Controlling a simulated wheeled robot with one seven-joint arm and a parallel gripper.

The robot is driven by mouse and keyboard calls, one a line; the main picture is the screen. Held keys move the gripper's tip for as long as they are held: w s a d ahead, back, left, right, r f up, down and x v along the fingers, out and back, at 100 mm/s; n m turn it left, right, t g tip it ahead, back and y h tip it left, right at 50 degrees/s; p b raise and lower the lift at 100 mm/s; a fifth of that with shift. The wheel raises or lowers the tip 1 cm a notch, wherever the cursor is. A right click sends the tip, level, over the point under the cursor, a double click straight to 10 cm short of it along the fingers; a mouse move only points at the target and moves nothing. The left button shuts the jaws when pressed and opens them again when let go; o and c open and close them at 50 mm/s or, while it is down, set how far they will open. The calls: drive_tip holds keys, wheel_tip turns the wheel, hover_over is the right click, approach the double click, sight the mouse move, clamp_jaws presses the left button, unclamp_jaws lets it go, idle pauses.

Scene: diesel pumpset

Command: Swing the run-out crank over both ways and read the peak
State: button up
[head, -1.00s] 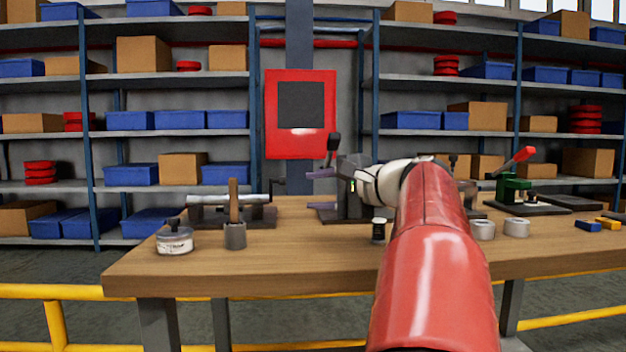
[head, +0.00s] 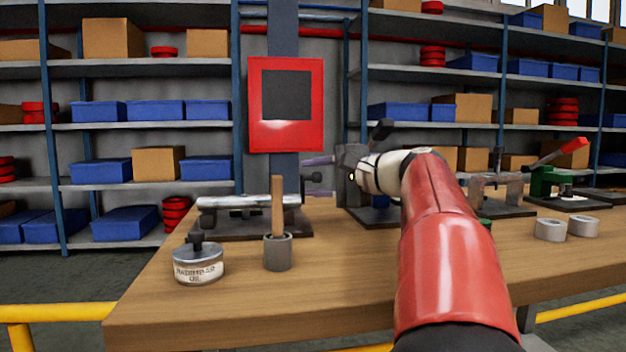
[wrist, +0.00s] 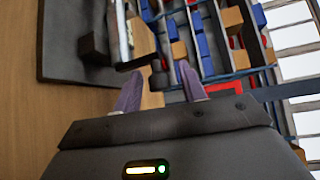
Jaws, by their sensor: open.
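The run-out rig stands at the left of the bench, with a bright shaft (head: 245,200) lying over a dark base (head: 245,226). The shaft also shows in the wrist view (wrist: 124,30). At its right end is the crank, a dark arm with a black knob (head: 311,178); the knob also shows in the wrist view (wrist: 158,80). My gripper (head: 305,177) is open, its purple fingers pointing left. In both views the knob appears between the fingertips; contact cannot be told. No readable dial face shows.
A labelled tin (head: 198,264) and a grey cup with a wooden handle (head: 278,252) stand in front of the rig. A black lever (head: 381,130) rises behind my gripper. A green press with a red handle (head: 570,148) and grey rings (head: 551,229) are at right.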

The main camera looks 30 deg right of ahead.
drive_tip(key=shift+w+a+f, duration=0.1)
drive_tip(key=shift+w+a, duration=0.15)
drive_tip(key=shift+w, duration=0.2)
drive_tip(key=shift+c, duration=0.4)
clamp_jaws()
drive_tip(key=b, duration=0.3)
drive_tip(key=shift+s+f+n+t, duration=0.25)
drive_tip(key=shift+f+n+t, duration=0.1)
drive_tip(key=shift+n+t, duration=0.05)
drive_tip(key=shift+s+a+n+t+y+b, duration=0.1)
drive_tip(key=shift+s+n+t+y+b, duration=0.2)
drive_tip(key=shift+b, duration=0.75)
drive_tip(key=shift+r+n+t+b, duration=0.3)
drive_tip(key=shift+r+n+b, duration=0.1)
drive_tip(key=shift+r, duration=0.05)
drive_tip(key=shift+o, duration=0.4)
unclamp_jaws()
